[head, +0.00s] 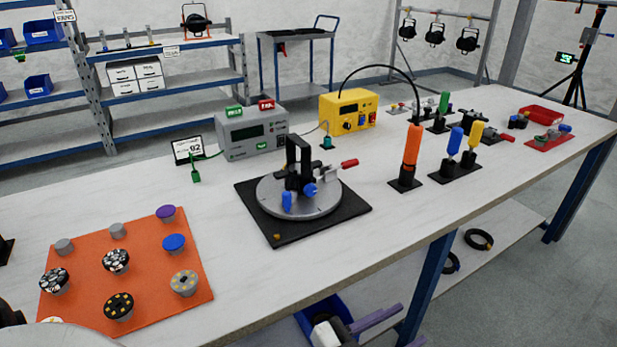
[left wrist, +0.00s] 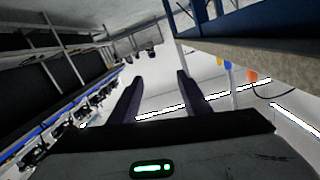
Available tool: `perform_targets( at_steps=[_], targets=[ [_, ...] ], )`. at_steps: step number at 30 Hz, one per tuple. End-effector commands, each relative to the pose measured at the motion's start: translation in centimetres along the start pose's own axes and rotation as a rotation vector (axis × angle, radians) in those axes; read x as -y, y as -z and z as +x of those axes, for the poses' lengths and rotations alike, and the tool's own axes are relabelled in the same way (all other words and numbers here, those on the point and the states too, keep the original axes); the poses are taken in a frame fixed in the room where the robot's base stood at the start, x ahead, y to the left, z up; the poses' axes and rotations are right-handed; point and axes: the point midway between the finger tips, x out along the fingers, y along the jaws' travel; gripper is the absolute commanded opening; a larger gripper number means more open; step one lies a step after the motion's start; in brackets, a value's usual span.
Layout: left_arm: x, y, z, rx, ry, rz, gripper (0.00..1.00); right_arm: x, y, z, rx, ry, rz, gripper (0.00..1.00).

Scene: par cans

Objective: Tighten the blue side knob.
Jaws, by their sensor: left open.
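A black fixture with an upright yoke (head: 298,158) stands on a round grey disc (head: 325,207) over a black base plate (head: 267,232). Two blue parts show on its near side: a rounded blue knob (head: 310,190) at the right and a taller blue piece (head: 287,202) at the left. I cannot tell for sure which is the side knob. My left gripper (head: 413,323) is open and empty, in front of and below the table's front edge, well away from the fixture. Its two dark purple fingers also show in the left wrist view (left wrist: 157,92). My right gripper is not seen.
A red-handled clamp (head: 349,163) sits at the disc's right. An orange handle (head: 411,150) stands further right, and an orange mat (head: 190,268) with several round pieces lies left. Behind are a grey box (head: 253,132) and yellow box (head: 348,112). The table edge lies above my left gripper.

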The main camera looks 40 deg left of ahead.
Motion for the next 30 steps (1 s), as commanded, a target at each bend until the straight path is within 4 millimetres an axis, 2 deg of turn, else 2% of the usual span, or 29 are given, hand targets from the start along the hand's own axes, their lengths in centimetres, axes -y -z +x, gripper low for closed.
perform_targets(
  at_steps=[1,3,6,8,9,11,12,14,15,17,18,20,21,24,27,30],
  targets=[
    [-0.2,6.0,1.9,-0.163,-0.073,0.102,0.43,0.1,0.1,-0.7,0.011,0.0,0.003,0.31],
    [-2.0,11.5,2.9,-0.339,-0.2,0.225,0.43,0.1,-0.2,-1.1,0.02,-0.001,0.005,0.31],
    [-5.3,16.4,2.8,-0.506,-0.423,0.414,0.43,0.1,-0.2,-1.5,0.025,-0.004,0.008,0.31],
    [-7.0,17.5,2.3,-0.554,-0.582,0.55,0.43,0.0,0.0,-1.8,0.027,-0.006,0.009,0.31],
    [-7.9,17.4,2.0,-0.558,-0.694,0.647,0.43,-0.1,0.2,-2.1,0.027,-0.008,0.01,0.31],
    [-8.0,16.2,1.6,-0.512,-0.857,0.797,0.43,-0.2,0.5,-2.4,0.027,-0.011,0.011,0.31],
    [-7.3,14.9,1.5,-0.448,-0.955,0.899,0.43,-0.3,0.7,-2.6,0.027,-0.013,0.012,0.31],
    [-4.7,12.6,1.6,-0.3,-1.078,1.045,0.43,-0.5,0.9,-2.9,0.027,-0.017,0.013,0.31],
    [-1.9,11.2,1.7,-0.17,-1.137,1.137,0.43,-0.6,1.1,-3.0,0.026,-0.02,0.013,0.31],
    [3.5,9.5,1.9,0.058,-1.183,1.256,0.43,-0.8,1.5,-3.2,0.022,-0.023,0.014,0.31],
    [7.6,8.9,1.8,0.224,-1.185,1.317,0.43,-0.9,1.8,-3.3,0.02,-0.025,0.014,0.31],
    [13.9,8.9,1.4,0.47,-1.149,1.382,0.43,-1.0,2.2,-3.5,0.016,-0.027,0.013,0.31],
    [17.7,9.3,1.0,0.616,-1.108,1.405,0.43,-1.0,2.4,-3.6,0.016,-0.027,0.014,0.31],
    [25.1,10.9,-0.6,0.896,-0.988,1.42,0.43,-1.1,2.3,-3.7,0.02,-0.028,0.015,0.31],
    [29.7,12.4,-2.0,1.069,-0.888,1.409,0.43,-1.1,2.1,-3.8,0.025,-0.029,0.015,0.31],
    [31.9,13.2,-2.9,1.153,-0.832,1.397,0.43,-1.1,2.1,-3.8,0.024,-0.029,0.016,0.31]
  ],
)
